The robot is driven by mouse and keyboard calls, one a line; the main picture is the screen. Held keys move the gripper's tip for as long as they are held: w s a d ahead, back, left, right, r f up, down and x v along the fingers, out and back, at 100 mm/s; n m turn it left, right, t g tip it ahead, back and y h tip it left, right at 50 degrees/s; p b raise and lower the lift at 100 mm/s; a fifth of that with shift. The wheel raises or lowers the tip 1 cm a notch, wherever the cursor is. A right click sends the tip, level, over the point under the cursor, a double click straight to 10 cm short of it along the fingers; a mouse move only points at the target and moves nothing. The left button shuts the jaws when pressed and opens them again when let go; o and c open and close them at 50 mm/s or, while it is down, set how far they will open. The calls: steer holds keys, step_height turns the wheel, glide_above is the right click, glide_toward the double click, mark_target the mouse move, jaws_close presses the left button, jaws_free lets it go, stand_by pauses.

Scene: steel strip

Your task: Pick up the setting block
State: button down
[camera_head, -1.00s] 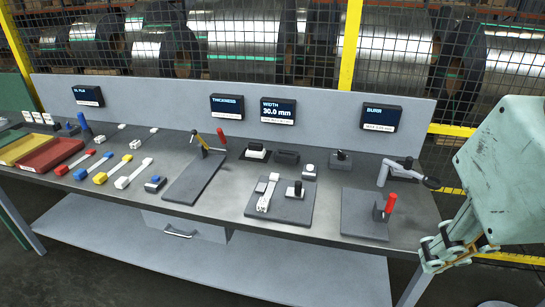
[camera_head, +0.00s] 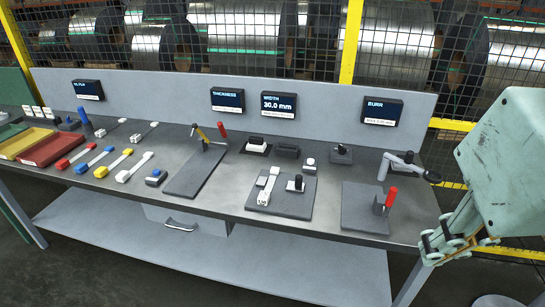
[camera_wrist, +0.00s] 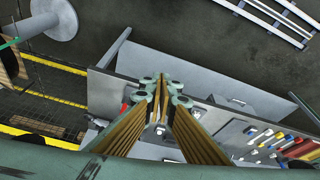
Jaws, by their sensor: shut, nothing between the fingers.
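No label marks the setting block, and I cannot tell which piece it is. Candidates on the bench are a plain dark block (camera_head: 287,152), a white-topped piece on a black base (camera_head: 256,145) to its left, and a small white-and-black piece (camera_head: 310,164). A black-knobbed piece (camera_head: 341,152) stands farther right. My gripper (camera_head: 444,245) is at the bench's right end, well apart from these pieces. In the wrist view my gripper (camera_wrist: 160,88) has its fingertips together and holds nothing.
The width plate (camera_head: 259,197) carries a white strip and a black-knobbed fixture. The burr plate (camera_head: 362,212) has a red handle and a grey arm (camera_head: 398,163) nearby. The thickness plate (camera_head: 196,178) and coloured strips lie left. A panel (camera_head: 330,95) and mesh fence stand behind.

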steer(key=c, duration=2)
jaws_free()
steer(key=shift+w, duration=0.1)
